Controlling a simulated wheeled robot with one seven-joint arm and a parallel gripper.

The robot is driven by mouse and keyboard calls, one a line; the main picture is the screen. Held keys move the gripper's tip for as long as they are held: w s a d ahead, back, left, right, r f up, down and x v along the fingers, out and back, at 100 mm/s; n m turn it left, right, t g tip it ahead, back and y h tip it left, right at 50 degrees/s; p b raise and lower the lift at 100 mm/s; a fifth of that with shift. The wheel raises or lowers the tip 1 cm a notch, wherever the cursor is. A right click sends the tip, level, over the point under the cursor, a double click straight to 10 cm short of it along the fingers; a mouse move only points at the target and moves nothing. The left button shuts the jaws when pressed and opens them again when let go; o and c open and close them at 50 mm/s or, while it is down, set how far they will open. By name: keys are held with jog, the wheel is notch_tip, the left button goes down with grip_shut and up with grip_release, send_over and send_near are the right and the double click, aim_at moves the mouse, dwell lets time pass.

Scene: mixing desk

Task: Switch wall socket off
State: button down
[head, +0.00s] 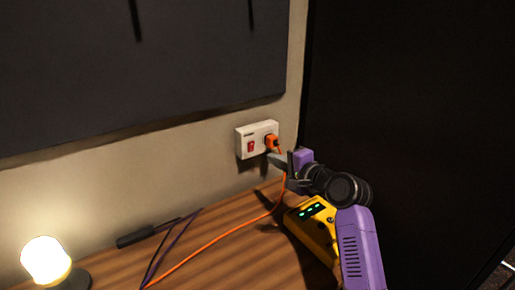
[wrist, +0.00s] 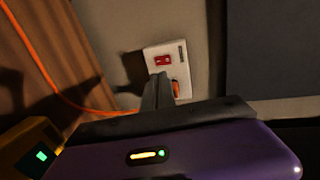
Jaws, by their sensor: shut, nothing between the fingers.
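The wall socket (head: 257,139) is a white box on the wall above the desk, with a red switch (head: 250,146) on its left and an orange plug (head: 271,142) in its right side. In the wrist view the socket (wrist: 153,56) stands ahead of the fingers, with the red switch (wrist: 163,61) showing above their tips and the orange plug (wrist: 175,88) partly hidden beside them. My gripper (head: 270,158) is shut and empty, just below and right of the socket. It also shows shut in the wrist view (wrist: 160,76). I cannot tell whether the fingertips touch the socket.
An orange cable (head: 222,236) runs from the plug across the wooden desk (head: 215,255). A lit lamp (head: 46,262) stands at the left. A black-handled tool (head: 140,235) lies near the wall. A dark panel (head: 140,70) hangs above, and a dark surface (head: 410,90) rises at the right.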

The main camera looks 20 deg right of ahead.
aim_at(251, 145)
jog(key=x, duration=0.6)
jog(key=r+x, duration=0.1)
jog(key=x, duration=0.2)
jog(key=shift+w+a+r+p, duration=0.1)
jog(key=shift+w+r+p, duration=0.05)
jog(key=shift+p, duration=0.2)
jog(key=shift+w+r+p, duration=0.2)
jog(key=shift+r+p, duration=0.2)
jog(key=shift+p, duration=0.45)
jog(key=shift+f+g, duration=0.25)
jog(key=shift+g, duration=0.05)
